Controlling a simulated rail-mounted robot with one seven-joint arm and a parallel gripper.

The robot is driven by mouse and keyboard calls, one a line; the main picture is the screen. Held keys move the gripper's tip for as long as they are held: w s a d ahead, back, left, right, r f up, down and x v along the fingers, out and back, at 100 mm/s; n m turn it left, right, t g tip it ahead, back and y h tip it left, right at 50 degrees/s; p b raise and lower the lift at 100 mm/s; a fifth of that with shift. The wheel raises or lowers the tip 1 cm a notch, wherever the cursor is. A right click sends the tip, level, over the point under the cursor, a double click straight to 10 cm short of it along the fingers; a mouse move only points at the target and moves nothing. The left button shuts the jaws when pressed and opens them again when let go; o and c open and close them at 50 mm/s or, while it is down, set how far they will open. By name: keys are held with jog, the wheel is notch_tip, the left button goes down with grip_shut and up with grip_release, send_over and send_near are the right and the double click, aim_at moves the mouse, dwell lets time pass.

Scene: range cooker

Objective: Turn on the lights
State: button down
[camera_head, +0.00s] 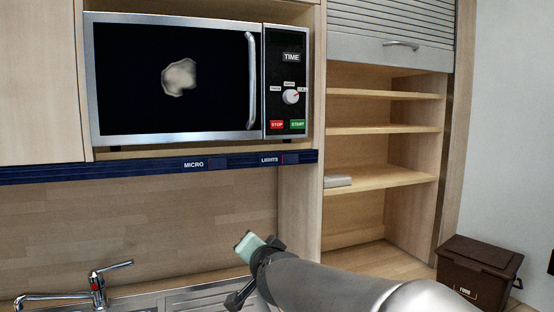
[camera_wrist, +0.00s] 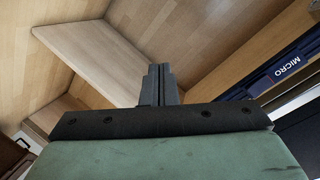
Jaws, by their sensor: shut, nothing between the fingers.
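The lights switch (camera_head: 290,158) sits on the dark blue strip (camera_head: 110,170) under the microwave, right of the white LIGHTS label (camera_head: 269,160). A thin red mark shows beside it. The MICRO label and its switch (camera_head: 217,162) are further left on the same strip. My gripper (camera_head: 248,243) is below the strip and left of the lights switch in the picture, apart from it. In the wrist view its two dark fingers (camera_wrist: 160,72) are together and empty. The MICRO label (camera_wrist: 287,68) shows at the right there; I cannot make out the lights switch in that view.
The microwave (camera_head: 170,78) stands above the strip. A sink with a tap (camera_head: 98,284) is at lower left. Open shelves (camera_head: 385,178) with a small grey object (camera_head: 338,181) are at right, under a shutter (camera_head: 400,40). A brown box (camera_head: 475,270) stands at far right.

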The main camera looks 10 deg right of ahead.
aim_at(294, 161)
jog(key=w+d+r+m+h+p, duration=0.1)
jog(key=w+d+r+m+h, duration=0.1)
jog(key=r+m+h, duration=0.4)
jog(key=w+d+r+m+h+p, duration=0.2)
jog(key=d+r+m+h, duration=0.1)
jog(key=r+m+h, duration=0.4)
jog(key=shift+w+r+m+h, duration=0.3)
jog(key=shift+r+m, duration=1.4)
jog(key=shift+m, duration=1)
jog(key=p+x, duration=0.2)
jog(key=x, duration=0.2)
jog(key=a+p+x, duration=0.1)
jog(key=x, duration=0.3)
jog(key=w+p+x, duration=0.1)
jog(key=p+x, duration=0.1)
jog(key=x, duration=0.2)
jog(key=shift+a+r+p, duration=0.1)
jog(key=shift+a+p, duration=0.15)
jog(key=shift+p, duration=0.1)
jog(key=shift+w, duration=0.65)
